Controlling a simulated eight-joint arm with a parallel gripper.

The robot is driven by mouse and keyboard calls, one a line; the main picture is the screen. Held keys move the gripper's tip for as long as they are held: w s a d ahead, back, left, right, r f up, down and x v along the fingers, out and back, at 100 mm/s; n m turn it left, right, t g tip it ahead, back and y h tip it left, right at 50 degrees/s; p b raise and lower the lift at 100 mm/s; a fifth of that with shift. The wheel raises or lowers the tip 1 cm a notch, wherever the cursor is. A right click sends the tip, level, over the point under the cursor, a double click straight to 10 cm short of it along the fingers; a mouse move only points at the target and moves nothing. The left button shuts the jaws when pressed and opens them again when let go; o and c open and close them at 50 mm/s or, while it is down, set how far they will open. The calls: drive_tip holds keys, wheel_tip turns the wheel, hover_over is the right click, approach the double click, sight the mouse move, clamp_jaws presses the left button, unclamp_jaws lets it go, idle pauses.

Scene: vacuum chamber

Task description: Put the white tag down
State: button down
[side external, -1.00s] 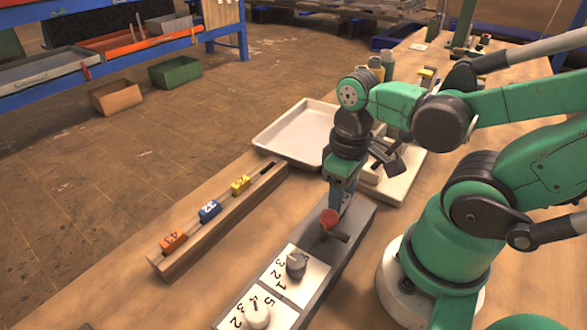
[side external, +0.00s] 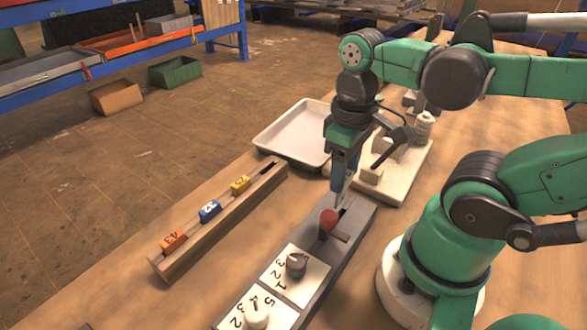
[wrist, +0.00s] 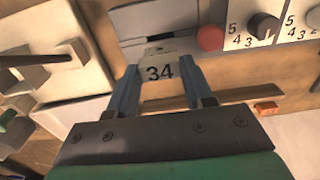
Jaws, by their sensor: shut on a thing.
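My gripper (wrist: 158,85) is shut on a white tag (wrist: 158,72), which sits between the two blue fingers in the wrist view and shows a black "34". In the side view my gripper (side external: 340,188) points down over the far end of the grey control panel (side external: 352,222), just behind the red knob (side external: 328,219). The tag is too small or hidden to make out clearly there. The wooden rack (side external: 222,222) holds an orange tag (side external: 173,241), a blue tag (side external: 209,211) and a yellow tag (side external: 240,185). Its slot is empty at the far end.
The panel carries a grey dial (side external: 296,264) and a white dial (side external: 257,315) on numbered plates. An empty white tray (side external: 278,145) lies behind the rack. A white block fixture (side external: 405,180) stands right of my gripper. Bare wooden table lies between rack and panel.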

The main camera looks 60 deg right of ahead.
drive_tip(key=w+d+r, duration=0.5)
drive_tip(key=w, duration=0.3)
drive_tip(key=n, duration=0.1)
hover_over(311, 136)
wheel_tip(311, 136, down, 12)
drive_tip(key=shift+r, duration=0.2)
drive_tip(key=shift+f, duration=0.1)
drive_tip(key=shift+c, duration=1.7)
unclamp_jaws()
